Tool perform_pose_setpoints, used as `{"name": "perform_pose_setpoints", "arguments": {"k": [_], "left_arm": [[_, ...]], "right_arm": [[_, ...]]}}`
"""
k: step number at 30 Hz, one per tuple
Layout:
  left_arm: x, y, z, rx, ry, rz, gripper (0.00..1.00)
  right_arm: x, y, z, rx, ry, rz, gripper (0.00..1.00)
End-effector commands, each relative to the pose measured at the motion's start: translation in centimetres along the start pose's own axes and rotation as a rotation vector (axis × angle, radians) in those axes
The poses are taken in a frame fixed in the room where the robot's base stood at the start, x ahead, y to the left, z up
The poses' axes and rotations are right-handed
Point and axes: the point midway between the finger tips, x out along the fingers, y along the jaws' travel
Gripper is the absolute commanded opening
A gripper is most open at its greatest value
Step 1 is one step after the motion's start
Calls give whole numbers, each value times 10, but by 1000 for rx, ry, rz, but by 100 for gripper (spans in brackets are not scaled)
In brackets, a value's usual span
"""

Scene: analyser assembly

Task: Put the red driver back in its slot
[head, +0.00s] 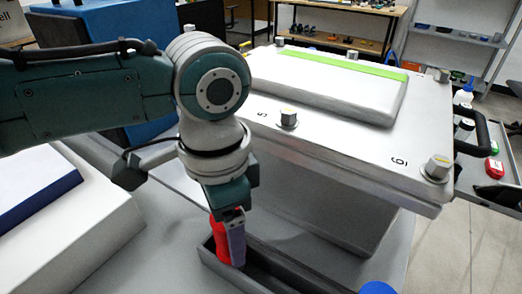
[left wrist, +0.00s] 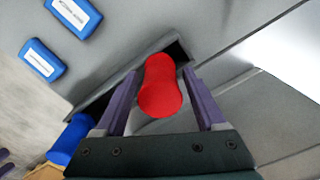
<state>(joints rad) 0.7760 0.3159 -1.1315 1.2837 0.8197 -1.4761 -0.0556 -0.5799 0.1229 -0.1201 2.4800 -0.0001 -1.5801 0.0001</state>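The red driver (head: 220,240) shows at my left gripper, over the near end of a long dark grey tray (head: 205,280). In the left wrist view the red driver's rounded handle (left wrist: 160,88) lies between the two purple-grey fingers of my left gripper (left wrist: 162,74). Narrow gaps show on both sides of the handle, so the fingers look open around it. In the head view the left gripper (head: 228,228) points down, with a finger partly covering the handle. The driver's lower part and its slot are hidden. My right gripper is out of view.
A large grey analyser housing (head: 330,170) with knobs on its lid stands close behind the tray. A blue rounded object (left wrist: 68,140) is near the tray's other end. Two blue labelled boxes (left wrist: 75,15) lie beyond. A white and blue block (head: 70,230) is at left.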

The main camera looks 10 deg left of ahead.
Motion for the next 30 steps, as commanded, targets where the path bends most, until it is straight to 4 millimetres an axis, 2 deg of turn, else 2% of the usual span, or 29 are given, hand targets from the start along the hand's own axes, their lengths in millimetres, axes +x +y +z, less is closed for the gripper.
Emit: {"name": "perform_pose_setpoints", "arguments": {"k": [13,14,21,30], "left_arm": [[0,0,0,0,0,0,73],[0,0,0,0,0,0,74],[0,0,0,0,0,0,100],[-5,0,0,0,0,0,100]], "right_arm": [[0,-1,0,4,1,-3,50],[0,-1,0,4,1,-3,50],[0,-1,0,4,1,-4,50],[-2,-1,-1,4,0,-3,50]]}}
